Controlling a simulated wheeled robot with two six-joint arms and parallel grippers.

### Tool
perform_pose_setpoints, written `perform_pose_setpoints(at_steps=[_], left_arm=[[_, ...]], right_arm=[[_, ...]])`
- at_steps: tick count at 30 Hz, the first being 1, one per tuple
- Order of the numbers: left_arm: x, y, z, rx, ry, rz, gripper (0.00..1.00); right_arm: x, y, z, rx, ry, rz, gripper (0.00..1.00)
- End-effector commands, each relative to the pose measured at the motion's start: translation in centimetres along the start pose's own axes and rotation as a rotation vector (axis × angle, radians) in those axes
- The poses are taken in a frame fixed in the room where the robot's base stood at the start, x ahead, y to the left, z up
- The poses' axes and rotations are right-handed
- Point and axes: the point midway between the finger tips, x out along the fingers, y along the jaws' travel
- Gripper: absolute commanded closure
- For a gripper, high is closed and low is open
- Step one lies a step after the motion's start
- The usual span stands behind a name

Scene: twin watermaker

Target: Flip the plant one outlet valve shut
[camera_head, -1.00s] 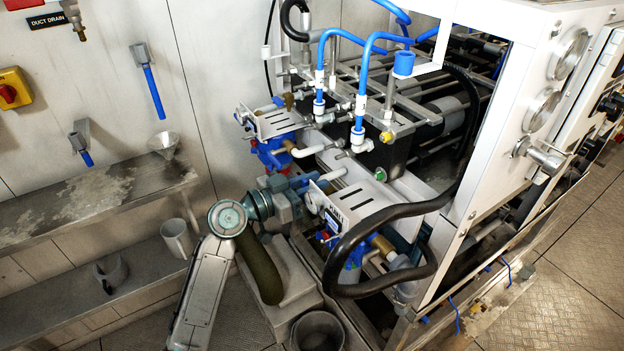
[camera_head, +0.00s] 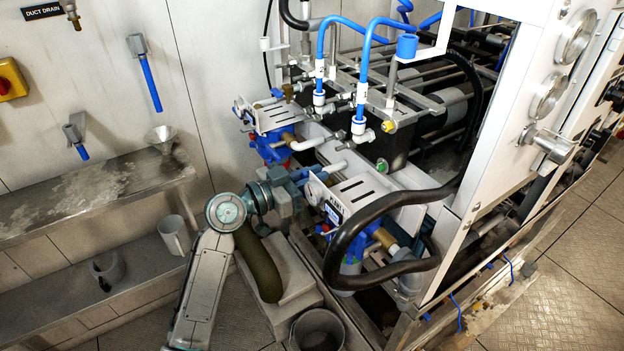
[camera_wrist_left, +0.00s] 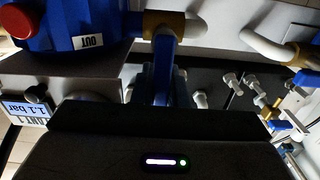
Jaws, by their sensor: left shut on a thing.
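The plant one unit, a blue housing (camera_wrist_left: 75,22) with an OUT label, fills the upper left of the left wrist view. A brass fitting (camera_wrist_left: 165,24) comes out of it, with the blue valve lever (camera_wrist_left: 167,62) reaching down from there. My left gripper (camera_wrist_left: 163,85) is shut on this lever; its dark body hides the lower part. My right gripper is not in view.
A thick black hose (camera_head: 350,245) loops in front of the plant one unit. Blue hoses (camera_head: 363,65) rise above the white frame. A second blue unit (camera_head: 272,145) stands farther back. A grey bucket (camera_head: 318,330) is below, and a metal shelf (camera_head: 90,190) runs along the left wall.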

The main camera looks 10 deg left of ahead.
Motion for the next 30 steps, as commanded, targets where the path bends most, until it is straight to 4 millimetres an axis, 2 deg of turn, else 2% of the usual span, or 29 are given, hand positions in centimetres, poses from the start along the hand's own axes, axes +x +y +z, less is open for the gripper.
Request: perform_pose_setpoints(at_steps=[4,5,6,17,20,30], left_arm=[[0.0,0.0,0.1,0.0,-0.003,0.0,1.0],[0.0,0.0,0.1,0.0,-0.004,0.0,0.83],[0.0,0.0,0.1,0.0,-0.004,0.0,0.78],[-0.4,-0.1,0.2,0.001,-0.004,-0.001,0.78],[-1.2,-0.1,0.3,0.003,-0.005,-0.002,0.78],[-6.1,0.0,0.4,0.005,-0.008,-0.001,0.78]], right_arm=[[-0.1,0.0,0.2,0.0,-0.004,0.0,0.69],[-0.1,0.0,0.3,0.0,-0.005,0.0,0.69],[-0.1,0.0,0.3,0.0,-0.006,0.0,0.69],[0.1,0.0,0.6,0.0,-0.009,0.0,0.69],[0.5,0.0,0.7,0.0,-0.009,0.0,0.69],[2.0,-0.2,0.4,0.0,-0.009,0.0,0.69]])
